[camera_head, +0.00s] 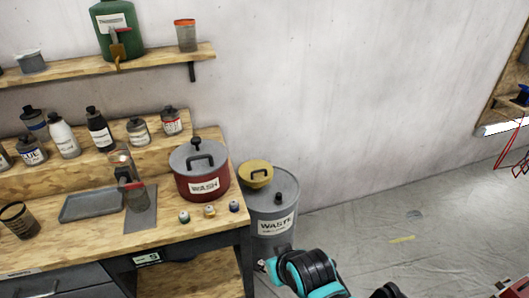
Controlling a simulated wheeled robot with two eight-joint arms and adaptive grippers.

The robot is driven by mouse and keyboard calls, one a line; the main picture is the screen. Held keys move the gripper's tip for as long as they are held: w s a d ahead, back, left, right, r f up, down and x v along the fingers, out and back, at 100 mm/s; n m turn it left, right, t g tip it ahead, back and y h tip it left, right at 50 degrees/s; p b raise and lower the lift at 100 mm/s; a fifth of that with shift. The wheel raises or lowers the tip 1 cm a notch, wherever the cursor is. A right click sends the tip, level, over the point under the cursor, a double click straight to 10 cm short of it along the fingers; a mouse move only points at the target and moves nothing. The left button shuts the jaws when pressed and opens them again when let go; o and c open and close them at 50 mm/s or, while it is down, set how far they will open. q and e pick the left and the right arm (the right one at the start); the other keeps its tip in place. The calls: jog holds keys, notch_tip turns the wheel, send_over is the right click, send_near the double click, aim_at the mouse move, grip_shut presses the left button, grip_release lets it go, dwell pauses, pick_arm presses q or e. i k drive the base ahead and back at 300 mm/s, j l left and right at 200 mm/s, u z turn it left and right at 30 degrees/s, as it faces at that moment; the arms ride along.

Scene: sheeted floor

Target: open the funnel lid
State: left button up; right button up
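The yellow funnel lid (257,170), with a dark handle on top, sits at the upper left of a grey waste can (276,225) labelled WASTE. The lid looks shut; the funnel under it is mostly hidden. The can stands on the floor against the right end of the workbench. A black and teal link of one of my arms shows at the bottom, in front of the can's base. I see no fingertips of either gripper.
A red lidded WASH pot (202,184) stands on the wooden bench, left of the can, with small containers (210,211) in front. Bottles line the raised shelf behind. A wall shelf (150,62) hangs above. The sheeted floor (370,230) right of the can is mostly clear.

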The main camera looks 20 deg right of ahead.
aim_at(255, 171)
jog(key=i+l+u, duration=0.1)
jog(key=l, duration=0.5)
jog(key=i+l+u, duration=0.1)
jog(key=l, duration=0.5)
jog(key=i+l+u, duration=0.1)
jog(key=l, duration=0.55)
